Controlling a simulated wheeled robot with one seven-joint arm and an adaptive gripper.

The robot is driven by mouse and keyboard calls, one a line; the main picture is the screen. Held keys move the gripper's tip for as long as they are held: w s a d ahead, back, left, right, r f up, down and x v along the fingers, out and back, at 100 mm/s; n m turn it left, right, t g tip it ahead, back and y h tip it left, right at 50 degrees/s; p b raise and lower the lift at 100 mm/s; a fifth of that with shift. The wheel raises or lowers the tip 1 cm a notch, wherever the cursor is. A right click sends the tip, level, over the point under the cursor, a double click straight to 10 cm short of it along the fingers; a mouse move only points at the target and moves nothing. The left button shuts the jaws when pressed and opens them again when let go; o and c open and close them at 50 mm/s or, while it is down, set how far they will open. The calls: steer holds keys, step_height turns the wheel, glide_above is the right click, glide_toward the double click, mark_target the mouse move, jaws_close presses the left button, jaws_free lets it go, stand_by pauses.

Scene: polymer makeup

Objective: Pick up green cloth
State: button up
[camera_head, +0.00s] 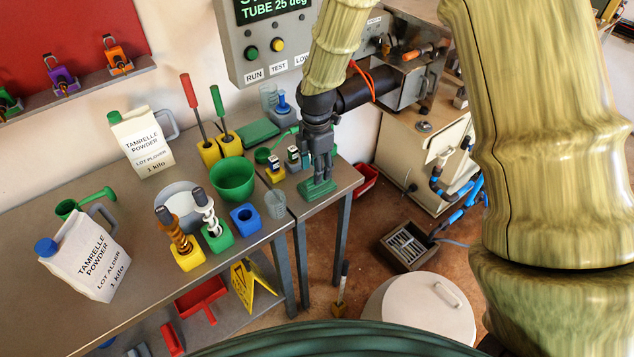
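A small flat green piece (316,189), which looks like a folded green cloth, lies near the right end of the metal table. My gripper (320,178) points down right over it, with its fingertips at or just above its top. I cannot tell whether they touch it, or whether the fingers are open or shut. A second flat, darker green piece (258,133) lies farther back near the wall; it could also be a folded cloth.
Close left of my gripper stand small bottles (274,168), a clear cup (275,205) and a blue block holder (245,218). A green bowl (232,178) and powder jugs (142,142) are farther left. The metal table's (335,192) right edge is close by.

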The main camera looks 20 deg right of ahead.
steer(key=shift+d+f+p, duration=0.1)
steer(key=shift+f+p, duration=0.65)
steer(key=shift+f, duration=1.45)
jaws_close()
